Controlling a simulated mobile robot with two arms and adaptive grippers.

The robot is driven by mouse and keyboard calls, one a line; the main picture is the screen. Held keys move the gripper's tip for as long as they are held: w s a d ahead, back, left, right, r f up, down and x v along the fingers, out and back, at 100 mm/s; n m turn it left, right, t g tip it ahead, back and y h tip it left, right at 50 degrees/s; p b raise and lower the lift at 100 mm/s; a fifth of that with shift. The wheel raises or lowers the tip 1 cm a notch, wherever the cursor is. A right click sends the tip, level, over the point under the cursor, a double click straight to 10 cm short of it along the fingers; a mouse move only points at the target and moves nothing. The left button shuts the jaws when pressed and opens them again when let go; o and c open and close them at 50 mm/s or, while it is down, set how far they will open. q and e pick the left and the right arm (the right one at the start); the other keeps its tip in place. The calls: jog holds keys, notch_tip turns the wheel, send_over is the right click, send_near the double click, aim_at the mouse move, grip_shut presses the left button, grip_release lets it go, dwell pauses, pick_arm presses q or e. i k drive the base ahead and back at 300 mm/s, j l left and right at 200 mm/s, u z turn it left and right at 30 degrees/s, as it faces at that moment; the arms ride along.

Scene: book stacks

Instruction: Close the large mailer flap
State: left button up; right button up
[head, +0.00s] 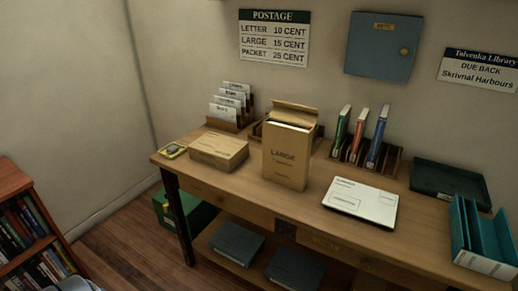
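The large mailer (284,172) is a brown upright packet marked "LARGE", standing near the middle of the wooden table. Its flap (296,107) is up at the top and looks open, with a pale edge showing just below it at the mouth. Neither of my grippers shows in the head view, so their state and distance from the mailer are hidden.
On the table (262,200), a wooden box (218,150) stands left of the mailer and a white labelled parcel (361,201) lies to its right. Behind are a card rack (232,105), a book rack (355,155) and a dark tray (450,180). Teal holders (480,240) stand far right.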

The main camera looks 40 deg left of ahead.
aim_at(301, 115)
jog(key=u, duration=0.95)
jog(key=i+l+u, duration=0.15)
jog(key=l, duration=0.3)
jog(key=i+l+u, duration=0.15)
jog(key=l, duration=0.3)
jog(key=i+l+u, duration=0.15)
jog(key=l, duration=0.35)
jog(key=l+u, duration=0.15)
jog(key=l, duration=0.3)
jog(key=i, duration=0.05)
